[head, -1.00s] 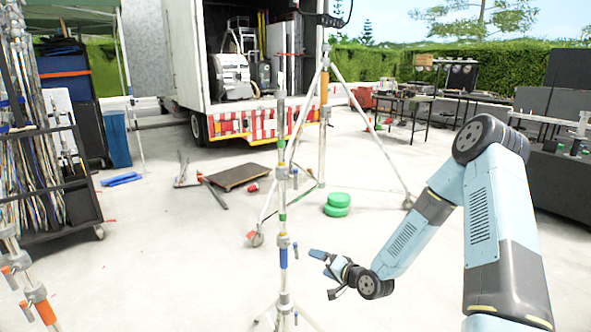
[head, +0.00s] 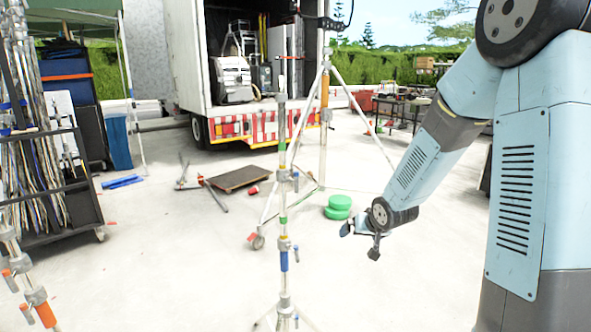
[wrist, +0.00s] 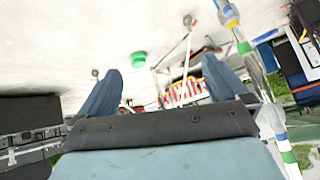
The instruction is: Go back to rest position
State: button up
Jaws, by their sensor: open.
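My gripper (head: 360,240) is at the end of my light blue arm, right of centre in the head view. It is a little right of a tall light stand (head: 284,215) and apart from it. In the wrist view my gripper (wrist: 160,85) has its two blue fingers spread wide with nothing between them. The stand's pole (wrist: 250,60) shows to the right of the fingers there, tilted in the picture.
A truck (head: 260,110) with an open back stands behind. Green round pads (head: 338,206), a wheeled tripod stand (head: 325,130) and a flat dolly (head: 240,178) are on the pale ground. A loaded rack (head: 60,200) is at the left. Tables (head: 405,105) stand back right.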

jog(key=s+d+r+g+h, duration=0.1)
jog(key=s+d+r+h, duration=0.25)
jog(key=s+r, duration=1.35)
jog(key=s, duration=0.5)
jog(key=s+r+g+y, duration=0.1)
jog(key=s+r, duration=0.3)
jog(key=s, duration=0.5)
jog(key=shift+d+r+g, duration=0.3)
jog(key=shift+d+r, duration=0.1)
jog(key=shift+s+y, duration=0.1)
jog(key=shift+y, duration=0.15)
